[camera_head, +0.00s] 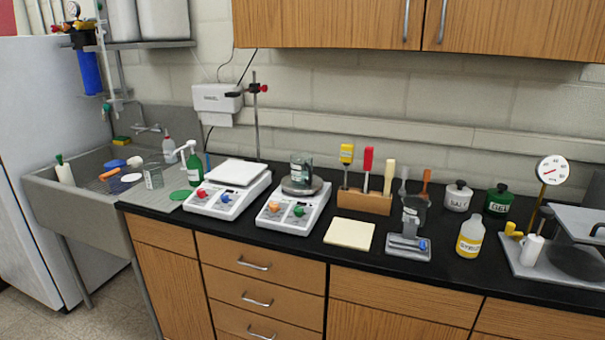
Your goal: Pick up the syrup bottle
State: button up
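A clear bottle with yellow contents (469,238) stands upright on the black counter, right of centre and near the front edge. Its white label is too small to read surely, but it looks like the syrup bottle. No lid is clear on its narrow neck. Nothing stands directly in front of it. My gripper is not in view.
A small grey scale (408,248) with a clear cup stands left of the bottle. A grey tray (545,262) with a white cylinder is close on its right. Wooden cabinets (340,22) hang above.

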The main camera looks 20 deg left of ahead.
aim_at(471, 233)
jog(key=i+j, duration=0.4)
jog(key=i+j+z, duration=0.2)
jog(key=z, duration=0.25)
jog(key=i+j+z, duration=0.15)
jog(key=j+z, duration=0.15)
jog(key=z, duration=0.8)
